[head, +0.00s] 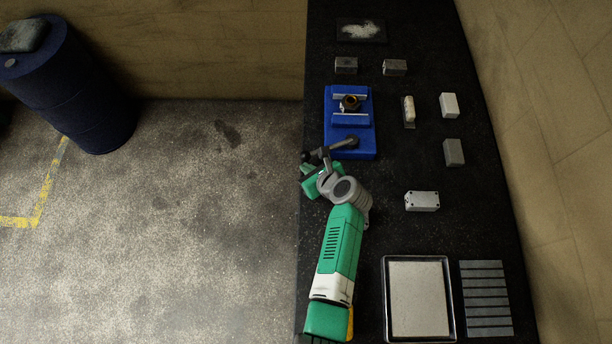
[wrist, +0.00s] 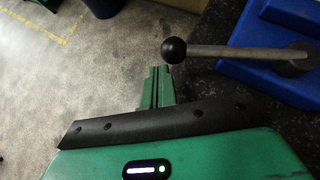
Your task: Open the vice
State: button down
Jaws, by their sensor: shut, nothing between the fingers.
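The blue vice (head: 351,121) sits on the dark bench, with a brownish ring-shaped part (head: 350,103) between its pale jaw faces. Its grey lever (head: 335,147) runs left from a hub at the near end of the vice. In the wrist view the lever (wrist: 235,52) ends in a black ball knob (wrist: 174,50), with the blue vice body (wrist: 255,72) at the upper right. My gripper (wrist: 159,70) is shut and empty, its green fingertips just below and left of the knob. Whether they touch it is unclear. In the head view my wrist largely hides the fingers.
Grey blocks (head: 346,65), a brush (head: 409,111) and a light metal block (head: 422,201) lie around the vice. A tray (head: 386,300) and slotted plate (head: 486,299) are at the near end. Open floor lies left of the bench, with a blue barrel (head: 70,85).

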jog(key=shift+w+a+f, duration=0.1)
jog(key=shift+w+a, duration=0.2)
jog(key=shift+w, duration=0.1)
jog(key=shift+w+a, duration=0.1)
jog(key=shift+a, duration=0.05)
jog(key=shift+s+r+p, duration=0.2)
jog(key=shift+p, duration=0.1)
jog(key=s, duration=0.1)
jog(key=s+p, duration=0.1)
jog(key=s+d+p, duration=0.1)
jog(key=shift+s+f, duration=0.2)
jog(key=shift+f, duration=0.1)
jog(key=s+d+r+p, duration=0.1)
jog(key=s+d+r, duration=0.1)
jog(key=s+r, duration=0.3)
jog(key=s, duration=0.2)
jog(key=shift+s+r, duration=0.35)
